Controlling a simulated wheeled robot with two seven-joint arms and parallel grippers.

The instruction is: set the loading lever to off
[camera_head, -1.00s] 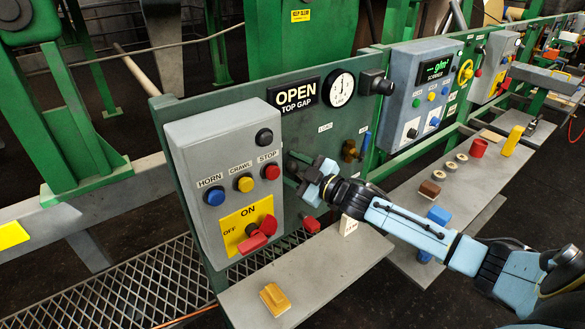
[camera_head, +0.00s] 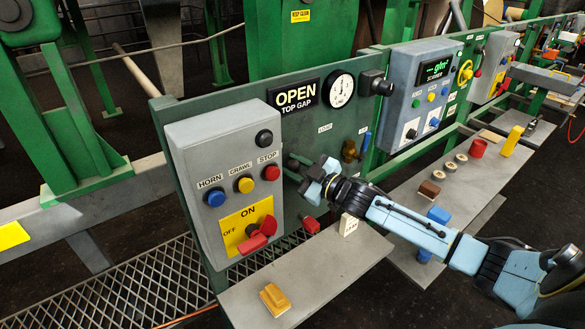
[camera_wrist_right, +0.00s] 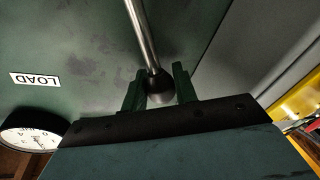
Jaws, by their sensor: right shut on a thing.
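The loading lever is a metal rod with a dark ball knob. In the right wrist view the rod (camera_wrist_right: 141,35) runs down to the knob (camera_wrist_right: 160,86), which sits between my fingers. My right gripper (camera_wrist_right: 158,88) is shut on the knob. In the head view my right gripper (camera_head: 304,178) is at the green panel (camera_head: 372,100), right of the grey button box, and largely hides the lever. A LOAD label (camera_wrist_right: 35,79) appears upside down in the wrist view; a small label (camera_head: 325,127) is above the lever in the head view. My left gripper is not in view.
The grey button box (camera_head: 188,150) with a red ON/OFF handle (camera_head: 258,238) stands close left of the gripper. A gauge (camera_head: 340,89) and a brass valve (camera_head: 350,150) are on the panel. A grey shelf (camera_head: 325,270) with a yellow block (camera_head: 275,298) lies below.

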